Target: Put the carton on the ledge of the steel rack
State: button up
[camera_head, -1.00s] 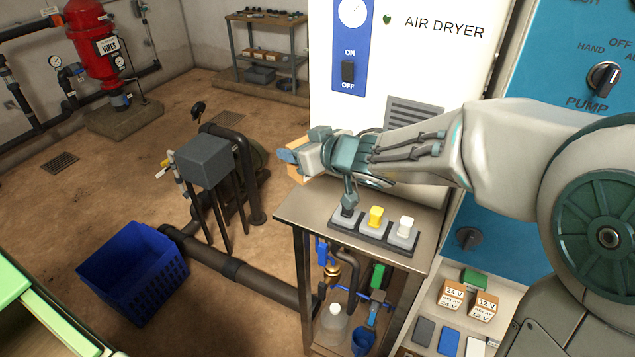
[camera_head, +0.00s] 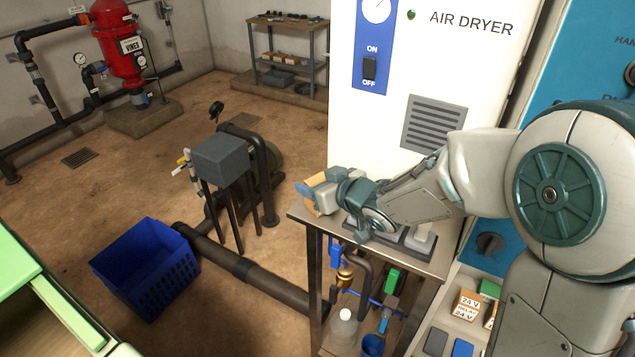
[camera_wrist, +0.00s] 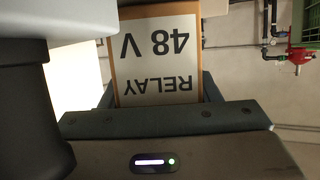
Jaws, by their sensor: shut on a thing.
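The carton (camera_wrist: 158,58), white with tan edges and the label "RELAY 48 V", appears upside down in the wrist view, between the fingers of my gripper. In the head view only a tan part of the carton (camera_head: 316,179) shows; my gripper hides the rest. My gripper (camera_head: 311,194) is shut on the carton, by the rear left corner of a steel-topped rack (camera_head: 312,214). I cannot tell whether the carton touches anything else. The rack has a lower shelf with bottles and fittings.
The white air dryer (camera_head: 345,120) stands right behind the rack top. A switch block (camera_head: 420,243) on the top is partly hidden by my arm. A grey box on legs (camera_head: 222,158), pipes and a blue crate (camera_head: 145,270) stand to the left. Another shelf unit (camera_head: 290,55) is at the back.

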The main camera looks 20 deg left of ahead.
jog(key=shift+f, duration=0.15)
jog(key=o, duration=1)
jog(key=shift+o, duration=0.2)
jog(key=shift+d+r, duration=0.15)
jog(key=shift+r, duration=0.1)
jog(key=v, duration=1.1)
jog(key=shift+s+d+p, duration=0.25)
jog(key=shift+p, duration=0.15)
jog(key=shift+r, duration=0.15)
